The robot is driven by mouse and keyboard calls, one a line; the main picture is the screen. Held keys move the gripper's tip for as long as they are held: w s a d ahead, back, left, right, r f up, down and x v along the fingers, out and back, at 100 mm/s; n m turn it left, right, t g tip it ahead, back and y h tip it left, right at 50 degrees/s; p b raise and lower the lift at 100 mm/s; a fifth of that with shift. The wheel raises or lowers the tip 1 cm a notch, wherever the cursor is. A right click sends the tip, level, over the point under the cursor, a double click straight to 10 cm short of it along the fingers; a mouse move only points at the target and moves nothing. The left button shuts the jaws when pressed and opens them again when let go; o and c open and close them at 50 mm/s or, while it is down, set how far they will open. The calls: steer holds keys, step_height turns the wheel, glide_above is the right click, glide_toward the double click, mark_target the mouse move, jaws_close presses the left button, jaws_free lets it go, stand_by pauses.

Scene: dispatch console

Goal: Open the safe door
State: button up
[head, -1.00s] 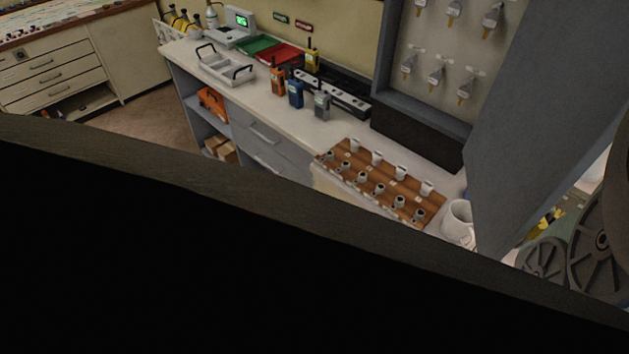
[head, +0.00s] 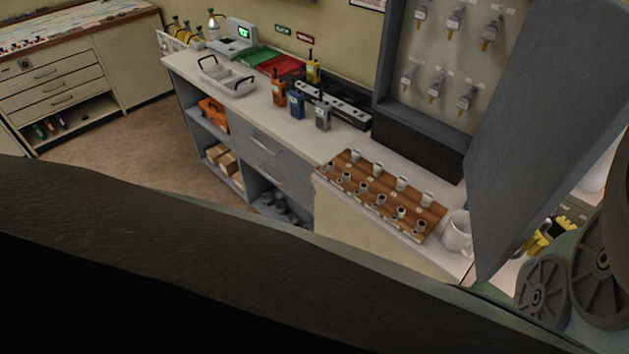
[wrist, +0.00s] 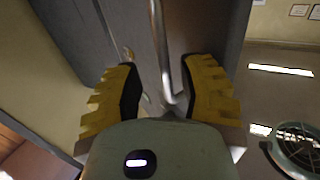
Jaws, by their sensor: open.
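The key safe (head: 383,65) is a grey wall cabinet with several tagged keys on its pale back panel. Its grey door (head: 535,110) stands swung wide open, out toward the right of the head view. My gripper (head: 545,235) shows partly beyond the door's lower right edge, with yellow fingers. In the wrist view, my gripper (wrist: 163,78) is open, its two yellow fingers spread on either side of a metal bar handle (wrist: 159,45) on the grey door (wrist: 105,35). I cannot tell whether either finger touches the handle.
A wooden rack (head: 383,200) with several small pegs and a white mug (head: 457,232) sit on the counter below the safe. Radios, including an orange one (head: 279,90), stand farther left by a white tray (head: 228,78). The floor (head: 130,150) at left is clear.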

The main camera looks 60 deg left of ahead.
step_height(320, 180, up, 10)
stand_by(0.8)
steer(key=shift+d+f, duration=0.1)
